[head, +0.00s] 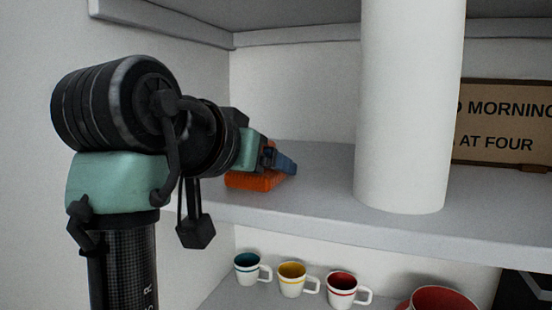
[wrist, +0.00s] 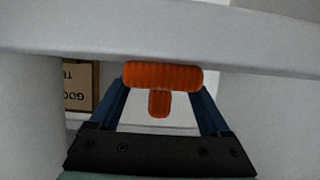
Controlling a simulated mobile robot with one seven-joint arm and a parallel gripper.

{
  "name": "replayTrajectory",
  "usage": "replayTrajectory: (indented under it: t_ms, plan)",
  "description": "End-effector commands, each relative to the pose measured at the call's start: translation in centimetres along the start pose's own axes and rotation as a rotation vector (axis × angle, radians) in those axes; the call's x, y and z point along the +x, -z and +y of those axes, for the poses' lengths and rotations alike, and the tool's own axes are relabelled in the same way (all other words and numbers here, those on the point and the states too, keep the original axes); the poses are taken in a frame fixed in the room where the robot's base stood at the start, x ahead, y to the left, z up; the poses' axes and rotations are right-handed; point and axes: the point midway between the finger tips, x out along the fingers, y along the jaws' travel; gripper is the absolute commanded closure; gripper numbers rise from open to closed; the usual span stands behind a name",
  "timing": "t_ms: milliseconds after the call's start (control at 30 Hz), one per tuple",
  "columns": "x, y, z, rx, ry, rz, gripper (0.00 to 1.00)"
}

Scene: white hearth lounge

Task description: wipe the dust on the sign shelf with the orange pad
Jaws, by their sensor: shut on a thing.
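The orange pad (head: 252,182) is at the left end of the sign shelf (head: 325,205), by the left wall; I cannot tell whether it touches the surface. My gripper (head: 284,163) is shut on the pad. In the wrist view the ribbed orange pad (wrist: 163,76) and its short handle show between the blue fingers of the gripper (wrist: 162,92). The brown sign (head: 503,125) stands at the back right of the shelf, partly cut by the frame edge; it appears upside down in the wrist view (wrist: 80,88). I cannot make out any dust.
A thick white column (head: 408,110) stands on the shelf between the pad and the sign. Another shelf (head: 330,32) is above.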

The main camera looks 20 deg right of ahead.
Motion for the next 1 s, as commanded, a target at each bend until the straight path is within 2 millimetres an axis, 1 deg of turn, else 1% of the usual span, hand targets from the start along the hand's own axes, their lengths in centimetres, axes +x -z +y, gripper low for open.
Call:
replayTrajectory:
  t_ms: [67,267,533,767,1000]
  plan:
    - [0.1,-0.4,-0.5,-0.005,0.002,-0.011,0.64]
    - [0.1,-0.3,-1.3,-0.006,0.003,-0.011,0.64]
    - [0.1,-0.2,-3.7,-0.008,0.003,-0.014,0.64]
    - [0.1,-0.2,-4.7,-0.007,0.002,-0.012,0.64]
    - [-0.1,0.0,-6.8,-0.008,0.003,-0.011,0.64]
